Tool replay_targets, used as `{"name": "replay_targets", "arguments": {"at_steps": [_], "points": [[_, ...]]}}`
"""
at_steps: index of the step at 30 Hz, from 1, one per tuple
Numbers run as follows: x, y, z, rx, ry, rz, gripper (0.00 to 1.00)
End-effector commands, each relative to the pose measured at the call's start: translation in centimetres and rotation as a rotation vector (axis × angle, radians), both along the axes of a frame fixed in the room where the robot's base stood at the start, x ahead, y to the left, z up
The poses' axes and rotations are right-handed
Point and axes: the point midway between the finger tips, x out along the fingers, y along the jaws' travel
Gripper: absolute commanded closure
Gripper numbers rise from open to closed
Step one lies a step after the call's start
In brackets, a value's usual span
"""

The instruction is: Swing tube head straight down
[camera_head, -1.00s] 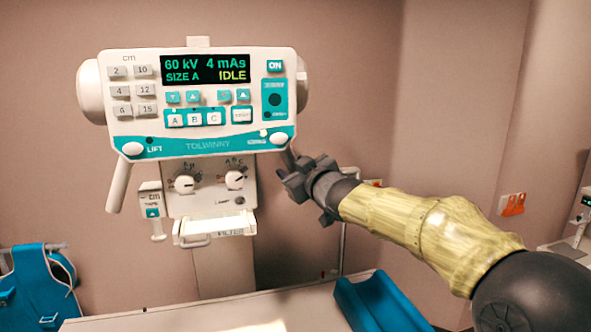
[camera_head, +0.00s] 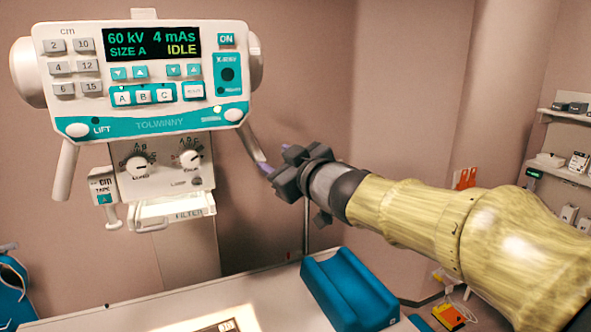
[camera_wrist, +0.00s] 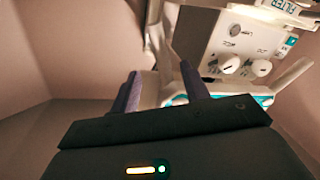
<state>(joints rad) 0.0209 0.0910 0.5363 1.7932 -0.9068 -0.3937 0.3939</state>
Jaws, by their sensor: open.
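The white tube head (camera_head: 120,75) with its teal control panel hangs at the upper left of the head view, facing me and roughly level. It has a left handle (camera_head: 62,170) and a right handle (camera_head: 252,148). My gripper (camera_head: 266,170) is open at the lower end of the right handle. In the wrist view, my gripper's purple fingers (camera_wrist: 160,88) are spread, with pale tube-head parts seen beyond and between them. I cannot tell whether they touch the handle. The dial box (camera_head: 163,170) with two knobs hangs below the panel, also at the wrist view's upper right (camera_wrist: 238,48).
A pale table (camera_head: 180,305) spans the bottom, with a blue cushion (camera_head: 345,285) on it. A blue garment (camera_head: 10,285) hangs at the left edge. Shelves (camera_head: 565,115) with boxes stand at the right. A yellow and orange item (camera_head: 448,316) lies low right.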

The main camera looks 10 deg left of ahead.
Motion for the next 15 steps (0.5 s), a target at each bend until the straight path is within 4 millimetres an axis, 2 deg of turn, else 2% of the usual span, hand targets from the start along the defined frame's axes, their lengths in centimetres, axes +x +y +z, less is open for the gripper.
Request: {"name": "replay_targets", "arguments": {"at_steps": [3,9,15], "points": [[-1.4,-1.6,0.1,-0.003,-0.003,-0.003,0.54],[-3.1,-3.5,0.1,-0.002,-0.002,-0.003,0.54],[-3.6,-4.0,0.2,0.000,0.000,-0.001,0.54]]}}
